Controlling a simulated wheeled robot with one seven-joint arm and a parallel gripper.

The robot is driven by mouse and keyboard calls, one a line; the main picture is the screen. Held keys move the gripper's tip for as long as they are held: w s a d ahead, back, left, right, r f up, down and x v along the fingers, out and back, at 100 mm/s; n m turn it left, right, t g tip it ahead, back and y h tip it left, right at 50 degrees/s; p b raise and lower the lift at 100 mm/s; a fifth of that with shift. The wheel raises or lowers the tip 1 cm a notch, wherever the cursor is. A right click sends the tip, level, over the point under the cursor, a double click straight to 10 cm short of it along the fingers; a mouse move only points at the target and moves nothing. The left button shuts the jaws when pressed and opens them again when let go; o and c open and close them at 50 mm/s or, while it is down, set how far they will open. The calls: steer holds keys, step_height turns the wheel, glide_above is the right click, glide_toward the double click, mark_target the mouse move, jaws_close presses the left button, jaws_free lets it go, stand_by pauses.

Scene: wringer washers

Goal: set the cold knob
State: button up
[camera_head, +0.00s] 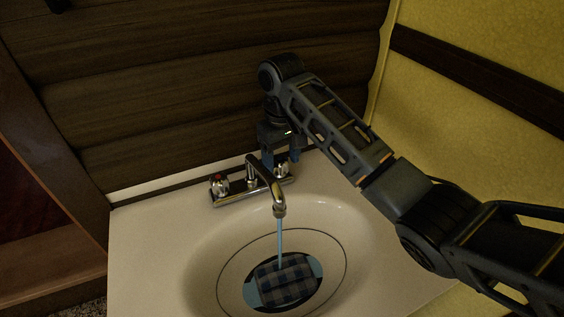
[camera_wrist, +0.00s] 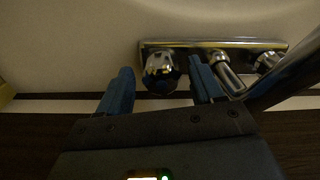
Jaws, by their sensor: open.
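The cold knob (camera_head: 284,170) is the right-hand knob of the chrome faucet (camera_head: 237,192), partly hidden by my gripper in the head view. In the wrist view the cold knob (camera_wrist: 161,67) is a round chrome knob. My gripper (camera_head: 282,160) points down at it from above. Its blue fingers are open, with one on each side of the knob in the wrist view (camera_wrist: 163,78). A gap shows on the left side; the right finger looks closer to it. I cannot tell whether it touches. The knob's mark is not readable.
The hot knob (camera_head: 219,185), with a red mark, is at the faucet's left end. Water (camera_head: 280,240) runs from the spout (camera_head: 266,176) into the white basin (camera_head: 205,245). A plaid cloth (camera_head: 287,278) lies at its bottom. A dark plank wall (camera_head: 180,90) stands close behind the faucet.

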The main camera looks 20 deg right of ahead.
steer(key=shift+f, duration=0.5)
steer(key=c, duration=1)
steer(key=shift+o, duration=0.2)
